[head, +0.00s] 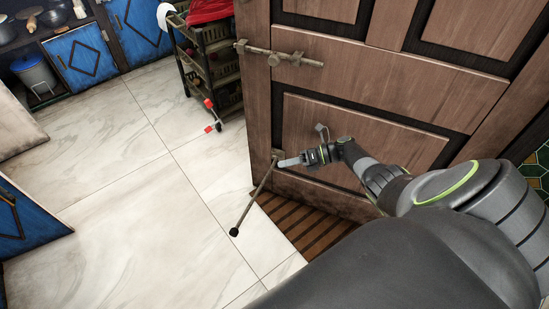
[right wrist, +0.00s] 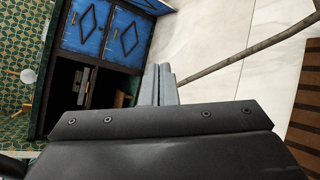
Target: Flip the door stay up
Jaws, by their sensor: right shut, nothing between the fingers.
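The door stay (head: 254,200) is a thin brown metal rod on a bracket (head: 278,155) near the free edge of the wooden door (head: 360,130). It slants down to a dark rubber foot (head: 234,232) at the floor. My right gripper (head: 281,163) is shut and empty, its tips close beside the upper end of the rod. In the right wrist view the shut fingers (right wrist: 163,72) show with the rod (right wrist: 235,58) running off to the upper right. I cannot tell whether they touch. A small metal clip (head: 321,130) sits on the door above my gripper. My left gripper is out of view.
A bolt (head: 278,58) is mounted higher on the door. A dark rack (head: 208,60) with baskets stands behind the door edge. A slatted wooden mat (head: 310,220) lies below the door. Blue cabinets (head: 82,60) stand at the back left. The tiled floor (head: 140,190) at left is mostly clear.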

